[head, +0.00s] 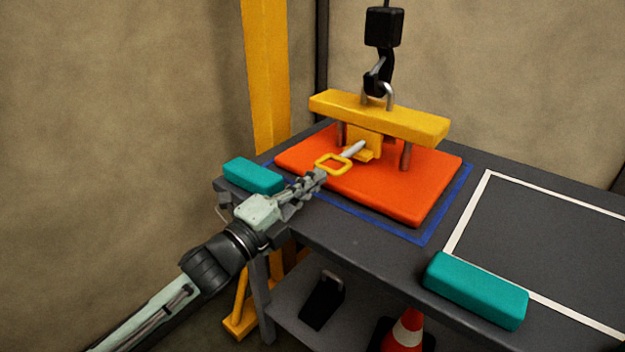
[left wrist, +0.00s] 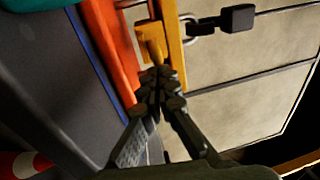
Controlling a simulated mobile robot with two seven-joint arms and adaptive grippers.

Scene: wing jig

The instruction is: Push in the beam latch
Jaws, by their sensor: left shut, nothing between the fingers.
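The yellow lifting beam (head: 380,118) lies level above an orange panel (head: 400,185), on short grey posts. The beam latch has a yellow square ring handle (head: 320,163) and a silver pin (head: 353,149) that runs into a yellow block (head: 367,141) under the beam. A length of the pin shows between ring and block. My left gripper (head: 319,175) is shut and empty, its tips just in front of the ring; I cannot tell whether they touch. In the left wrist view the shut fingers (left wrist: 160,75) point at the yellow block (left wrist: 151,40), and the ring cannot be made out.
A black hook (head: 378,78) holds the beam's shackle from above. Teal blocks lie at the table's left corner (head: 253,175) and front edge (head: 475,290). A white-outlined area (head: 550,240) on the dark table is clear. A traffic cone (head: 406,330) stands below.

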